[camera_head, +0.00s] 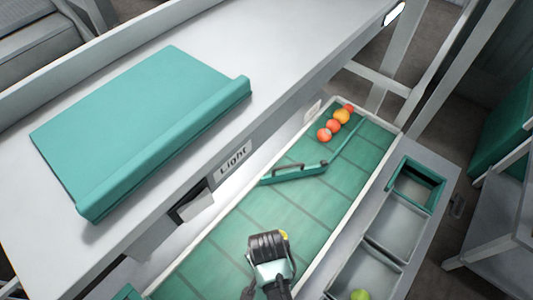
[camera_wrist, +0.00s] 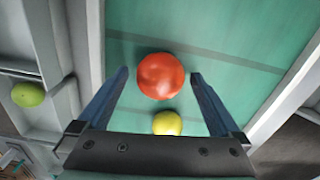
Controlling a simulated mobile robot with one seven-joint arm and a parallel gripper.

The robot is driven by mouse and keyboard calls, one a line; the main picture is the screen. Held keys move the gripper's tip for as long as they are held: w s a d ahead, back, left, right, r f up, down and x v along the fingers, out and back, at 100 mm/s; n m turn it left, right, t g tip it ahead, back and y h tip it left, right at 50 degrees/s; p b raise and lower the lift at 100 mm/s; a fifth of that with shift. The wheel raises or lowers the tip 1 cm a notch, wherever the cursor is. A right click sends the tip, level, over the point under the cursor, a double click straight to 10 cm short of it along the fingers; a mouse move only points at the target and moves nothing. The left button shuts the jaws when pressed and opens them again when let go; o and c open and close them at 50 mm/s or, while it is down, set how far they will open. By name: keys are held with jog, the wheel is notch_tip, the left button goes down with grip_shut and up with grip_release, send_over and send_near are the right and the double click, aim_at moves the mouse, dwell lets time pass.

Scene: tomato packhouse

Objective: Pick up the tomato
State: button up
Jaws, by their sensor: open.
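My gripper (camera_wrist: 158,75) is open in the wrist view, with one finger on each side of a red tomato (camera_wrist: 161,68). Gaps show between the fingertips and the tomato. A yellow tomato (camera_wrist: 167,124) sits closer to the gripper's palm, partly cut off by it. In the head view my gripper (camera_head: 267,247) is over the green belt (camera_head: 275,215), and a bit of the yellow tomato (camera_head: 284,236) shows beside it. The red tomato is hidden there behind the gripper. Several red and orange tomatoes (camera_head: 333,125) sit at the belt's far end.
A teal angled bar (camera_head: 293,172) crosses part of the belt. Bins (camera_head: 398,223) line the belt's right side, and a green tomato (camera_head: 360,295) lies in the nearest visible one. A grey counter (camera_head: 275,50) with a teal panel (camera_head: 140,125) stands on the left.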

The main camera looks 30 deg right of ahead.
jog(key=c, duration=0.9)
jog(key=shift+o, duration=0.2)
jog(key=shift+r, duration=0.15)
